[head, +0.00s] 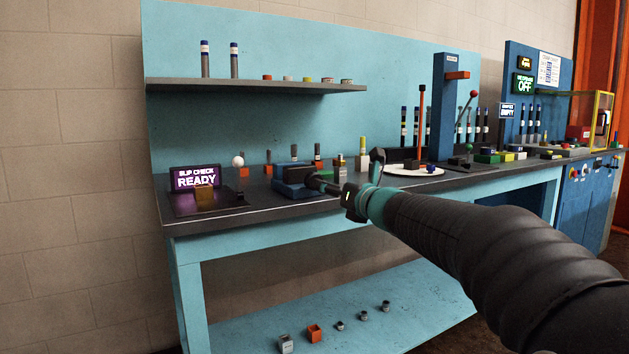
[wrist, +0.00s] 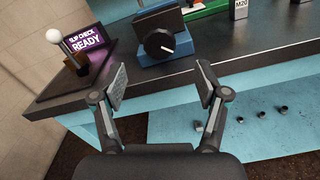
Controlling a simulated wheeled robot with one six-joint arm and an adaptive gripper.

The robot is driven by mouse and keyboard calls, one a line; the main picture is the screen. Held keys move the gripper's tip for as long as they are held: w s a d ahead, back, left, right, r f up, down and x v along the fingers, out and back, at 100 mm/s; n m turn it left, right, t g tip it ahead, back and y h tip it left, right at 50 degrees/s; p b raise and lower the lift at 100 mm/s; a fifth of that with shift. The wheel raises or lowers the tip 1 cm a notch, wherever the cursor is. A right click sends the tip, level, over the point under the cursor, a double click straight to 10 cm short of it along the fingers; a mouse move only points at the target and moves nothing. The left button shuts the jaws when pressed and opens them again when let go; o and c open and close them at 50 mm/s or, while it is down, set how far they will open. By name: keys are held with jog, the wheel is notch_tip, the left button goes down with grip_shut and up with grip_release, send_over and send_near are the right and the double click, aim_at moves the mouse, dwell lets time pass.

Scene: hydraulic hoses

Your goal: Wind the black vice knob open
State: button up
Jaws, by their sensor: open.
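The black vice knob (wrist: 159,43) is a round dial with a white mark, on the front of the blue vice (wrist: 150,17) at the bench edge. In the head view the blue vice (head: 290,189) sits on the bench, and the knob end is close to my gripper and partly hidden by it. My gripper (wrist: 162,80) is open and empty in the wrist view. Its two fingers are apart, and the knob shows between and beyond them, with a gap. In the head view my gripper (head: 357,185) is just right of the vice.
A slip check sign (head: 195,176) and a white-balled lever (head: 238,161) stand left of the vice. A white round plate (head: 412,170) and a blue column (head: 446,110) stand to the right. Loose fittings (head: 314,334) lie on the lower shelf. Space before the bench edge is clear.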

jog(key=p+x, duration=0.1)
jog(key=x, duration=0.8)
